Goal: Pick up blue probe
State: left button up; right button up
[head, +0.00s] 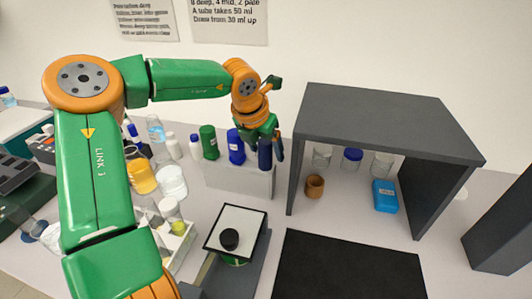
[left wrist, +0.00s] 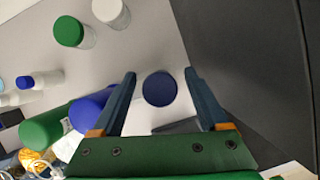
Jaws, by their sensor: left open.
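A dark blue round cylinder (head: 265,157), which looks like the blue probe, stands upright at the right end of a pale grey rack (head: 240,182). A brighter blue cylinder (head: 236,148) and a green cylinder (head: 209,143) stand to its left. My left gripper (head: 270,148) is open, right above the dark blue cylinder. In the left wrist view its round dark blue top (left wrist: 160,88) shows between the two spread fingers, with gaps on both sides. The brighter blue cylinder (left wrist: 90,112) is outside the left finger. My right gripper is not in view.
A dark grey open-fronted shelter (head: 375,110) stands right of the rack, its left wall close to my gripper. Several jars and a blue box (head: 384,196) sit inside it. Bottles crowd the left.

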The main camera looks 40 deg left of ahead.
pick_arm(q)
jog(key=shift+s+r, duration=0.1)
jog(key=c, duration=1.2)
